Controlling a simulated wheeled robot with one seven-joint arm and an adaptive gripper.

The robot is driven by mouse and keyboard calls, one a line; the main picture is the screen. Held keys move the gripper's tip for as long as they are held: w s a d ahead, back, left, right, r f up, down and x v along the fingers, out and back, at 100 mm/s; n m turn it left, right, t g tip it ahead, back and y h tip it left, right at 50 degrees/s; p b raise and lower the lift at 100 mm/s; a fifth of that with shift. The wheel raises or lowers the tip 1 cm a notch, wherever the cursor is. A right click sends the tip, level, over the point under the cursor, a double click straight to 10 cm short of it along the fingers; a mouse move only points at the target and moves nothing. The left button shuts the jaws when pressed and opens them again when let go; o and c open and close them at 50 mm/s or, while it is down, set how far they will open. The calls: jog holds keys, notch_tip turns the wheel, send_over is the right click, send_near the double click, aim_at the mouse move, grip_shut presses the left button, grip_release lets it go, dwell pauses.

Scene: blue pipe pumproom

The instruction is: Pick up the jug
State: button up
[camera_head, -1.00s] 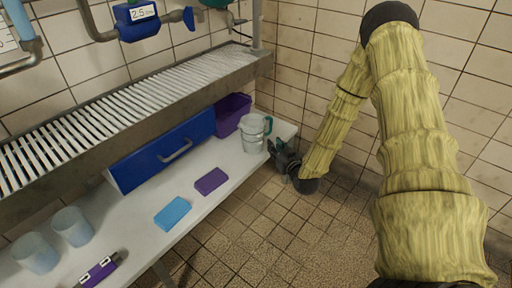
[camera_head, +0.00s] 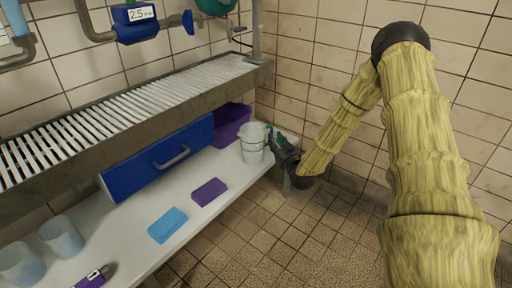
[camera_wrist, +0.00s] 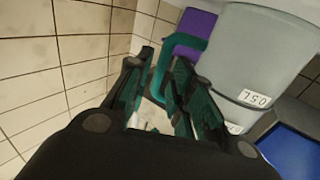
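The jug (camera_head: 252,147) is a clear, pale, upright vessel with a green handle. It stands on the right end of the white table, and its body (camera_wrist: 262,55) fills the upper right of the wrist view. My gripper (camera_head: 275,140) is at the jug's right side, at the handle. In the wrist view my gripper (camera_wrist: 158,92) is open, with the green handle (camera_wrist: 165,68) showing at the gap between its fingers. I cannot tell whether a finger touches the handle. Part of the handle is hidden behind the right finger.
A purple bin (camera_head: 231,122) stands behind the jug, and a blue case (camera_head: 160,157) is to its left. Purple (camera_head: 209,191) and blue (camera_head: 168,225) blocks lie on the white table (camera_head: 130,240). A slatted metal shelf (camera_head: 120,112) hangs above. Tiled walls (camera_head: 320,60) close the corner.

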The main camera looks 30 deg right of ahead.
jog(key=w, duration=0.1)
jog(key=w+b, duration=0.1)
jog(key=w, duration=0.1)
jog(key=shift+w+d+f+b, duration=0.2)
jog(key=shift+b, duration=0.1)
jog(key=shift+w+r, duration=0.15)
jog(key=shift+w, duration=0.35)
jog(key=shift+c, duration=0.5)
grip_shut()
